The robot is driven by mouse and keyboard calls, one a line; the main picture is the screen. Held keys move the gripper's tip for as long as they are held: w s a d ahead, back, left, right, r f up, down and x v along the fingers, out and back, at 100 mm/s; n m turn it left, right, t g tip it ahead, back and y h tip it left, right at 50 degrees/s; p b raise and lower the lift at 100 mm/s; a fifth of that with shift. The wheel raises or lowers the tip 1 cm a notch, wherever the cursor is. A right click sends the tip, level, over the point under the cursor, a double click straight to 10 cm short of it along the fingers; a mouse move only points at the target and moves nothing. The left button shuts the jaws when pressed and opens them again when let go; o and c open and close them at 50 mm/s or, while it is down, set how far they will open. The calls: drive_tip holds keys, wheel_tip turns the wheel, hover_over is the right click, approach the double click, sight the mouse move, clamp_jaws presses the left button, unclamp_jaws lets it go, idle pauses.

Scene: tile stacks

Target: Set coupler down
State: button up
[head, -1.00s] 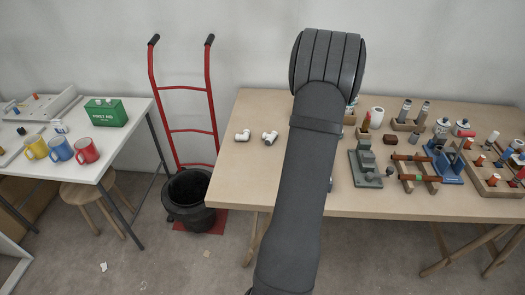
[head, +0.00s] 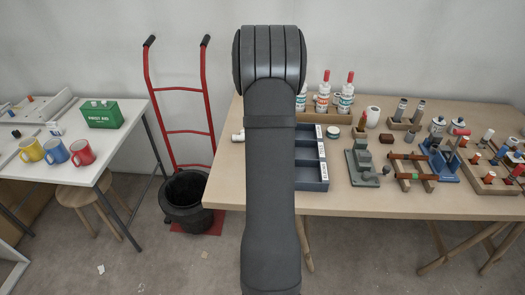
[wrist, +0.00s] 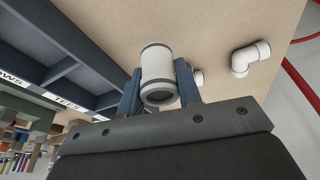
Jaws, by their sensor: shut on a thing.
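The coupler (wrist: 157,62) is a short white pipe sleeve with grey bands at its ends. My gripper (wrist: 158,88) is shut on it in the wrist view, one blue-grey finger on each side. The tabletop shows behind the coupler; I cannot tell how high it is held. In the head view my own arm hides the gripper and coupler. A dark blue divided tray (head: 311,187) stands just right of my arm; it also shows at the left of the wrist view (wrist: 84,35), with white labels, one reading TEES.
A white elbow fitting (wrist: 250,58) lies on the table; another white fitting (wrist: 198,77) is partly behind a finger. Bottles with red caps (head: 346,94) stand behind the tray. A green-grey metal fixture (head: 362,163) and wooden racks fill the table's right side.

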drive_tip(key=shift+w+a+f, duration=0.4)
drive_tip(key=shift+a+f, duration=0.1)
drive_tip(key=shift+a, duration=0.3)
drive_tip(key=shift+f, duration=2.05)
drive_tip(key=shift+f, duration=0.2)
drive_tip(key=o, duration=0.9)
drive_tip(key=shift+o, duration=0.2)
drive_tip(key=shift+r, duration=0.15)
drive_tip(key=v, duration=1.2)
